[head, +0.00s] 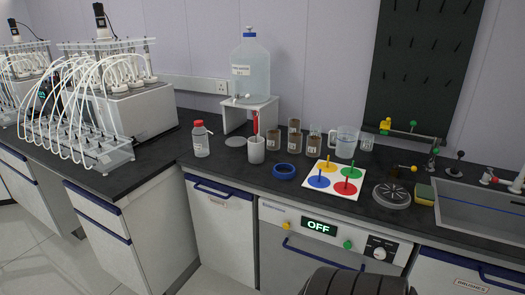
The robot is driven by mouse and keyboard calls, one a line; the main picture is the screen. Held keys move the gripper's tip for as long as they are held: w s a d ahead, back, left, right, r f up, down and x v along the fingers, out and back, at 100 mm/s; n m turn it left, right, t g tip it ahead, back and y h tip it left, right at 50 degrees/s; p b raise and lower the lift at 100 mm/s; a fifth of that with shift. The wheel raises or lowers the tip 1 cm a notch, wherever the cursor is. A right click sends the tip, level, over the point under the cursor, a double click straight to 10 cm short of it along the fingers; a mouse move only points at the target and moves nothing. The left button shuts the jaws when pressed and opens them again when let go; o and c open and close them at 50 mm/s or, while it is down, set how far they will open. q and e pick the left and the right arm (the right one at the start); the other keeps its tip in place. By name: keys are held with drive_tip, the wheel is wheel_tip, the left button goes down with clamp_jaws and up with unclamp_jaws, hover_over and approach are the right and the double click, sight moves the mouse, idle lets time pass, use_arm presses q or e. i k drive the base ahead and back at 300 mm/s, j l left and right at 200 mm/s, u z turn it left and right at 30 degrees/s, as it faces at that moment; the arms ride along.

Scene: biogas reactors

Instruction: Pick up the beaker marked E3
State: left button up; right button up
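Several glass beakers with brown contents and pale labels stand upright on the dark counter, right of centre: a left one (273,142), a taller middle one (295,138) and a right one (314,144). Their labels are too small to read, so I cannot tell which is marked E3. The right one has something thin sticking up at its rim. Neither of my grippers shows in the head view, and no beaker is seen being held.
A red-capped bottle (201,141) stands left; a sink (480,207) lies right. The front-left counter is clear.

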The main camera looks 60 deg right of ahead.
sight(294, 138)
drive_tip(key=i+j+z, duration=0.1)
drive_tip(key=z, duration=0.3)
drive_tip(key=i+j+z, duration=0.1)
drive_tip(key=z, duration=0.25)
drive_tip(key=j+z, duration=0.4)
drive_tip(key=i+j+z, duration=0.1)
drive_tip(key=z, duration=1.25)
